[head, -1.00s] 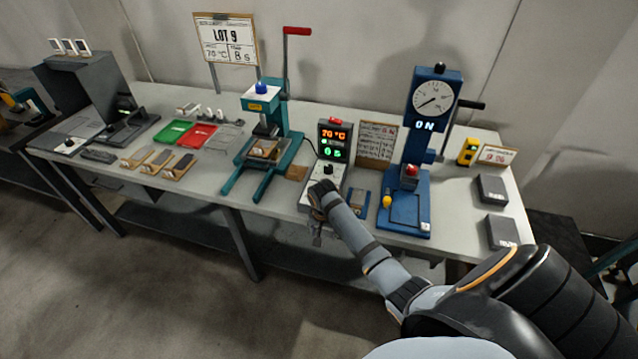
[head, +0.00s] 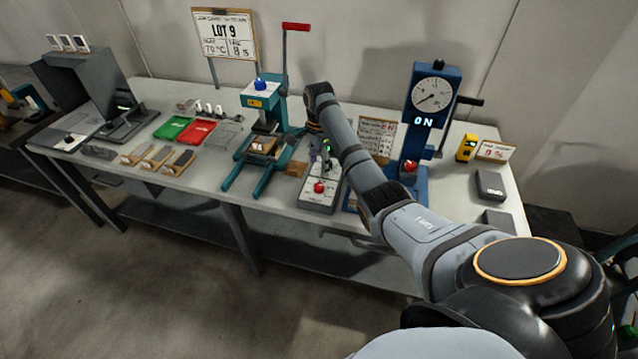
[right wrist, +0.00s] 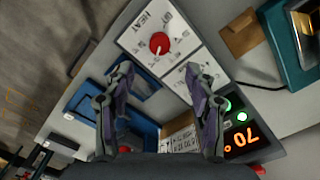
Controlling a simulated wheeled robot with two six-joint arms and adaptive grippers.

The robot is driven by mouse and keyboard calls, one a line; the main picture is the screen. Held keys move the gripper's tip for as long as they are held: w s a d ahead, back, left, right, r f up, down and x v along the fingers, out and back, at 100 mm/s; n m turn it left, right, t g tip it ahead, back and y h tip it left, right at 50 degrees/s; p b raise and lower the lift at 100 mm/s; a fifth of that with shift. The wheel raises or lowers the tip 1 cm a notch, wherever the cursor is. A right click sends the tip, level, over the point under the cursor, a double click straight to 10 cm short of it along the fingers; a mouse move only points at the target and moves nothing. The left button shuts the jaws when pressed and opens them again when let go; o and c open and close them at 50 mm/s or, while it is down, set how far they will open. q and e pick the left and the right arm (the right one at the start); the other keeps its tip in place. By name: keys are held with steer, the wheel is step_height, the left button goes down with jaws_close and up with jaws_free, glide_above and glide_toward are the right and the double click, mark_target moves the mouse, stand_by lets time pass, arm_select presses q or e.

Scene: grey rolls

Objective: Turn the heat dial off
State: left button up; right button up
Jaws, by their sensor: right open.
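The heat dial (right wrist: 159,43) is a round red knob on a white panel marked HEAT, on the control box (right wrist: 185,22) in the right wrist view. In the head view the dial (head: 319,187) sits near the front of the box (head: 318,203). My right gripper (right wrist: 158,78) is open and empty. Its two fingers point toward the panel, with the dial beyond the fingertips and apart from them. In the head view the right gripper (head: 326,158) hangs over the back of the box, partly hidden by my arm. My left gripper is out of view.
The orange display (right wrist: 238,145) with green lights is behind the right finger. A teal press (head: 262,150) stands left of the box. A blue press (head: 418,140) with a gauge stands to the right. A small blue stand (right wrist: 120,100) lies beside the box.

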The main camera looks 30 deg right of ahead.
mark_target(319, 185)
step_height(319, 185, down, 9)
steer(key=shift+f+p, duration=0.2)
steer(key=shift+p, duration=0.1)
steer(key=shift+c, duration=0.2)
steer(key=c, duration=1.1)
steer(key=shift+r+n, duration=0.1)
steer(key=shift+n, duration=0.2)
